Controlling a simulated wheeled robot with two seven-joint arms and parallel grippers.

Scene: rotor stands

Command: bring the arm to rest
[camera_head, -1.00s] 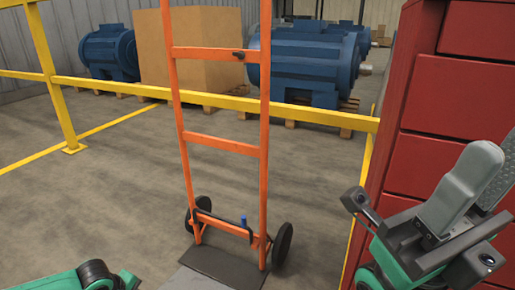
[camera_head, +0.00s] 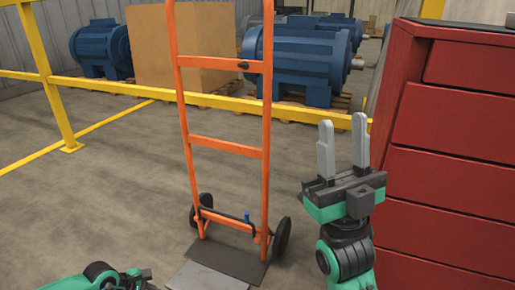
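My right gripper (camera_head: 343,146) stands in front of the red drawer cabinet's left side, pointing up. Its two grey fingers are apart with an empty gap between them. My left arm shows only as a green and black part at the bottom left edge; I cannot make out its fingers or their state.
A red drawer cabinet (camera_head: 447,165) fills the right side, close to my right gripper. An orange hand truck (camera_head: 225,144) stands upright in the middle. Behind it runs a yellow railing (camera_head: 110,89), with blue motors (camera_head: 310,55) and a brown box (camera_head: 150,45) beyond. Open floor (camera_head: 110,190) lies left.

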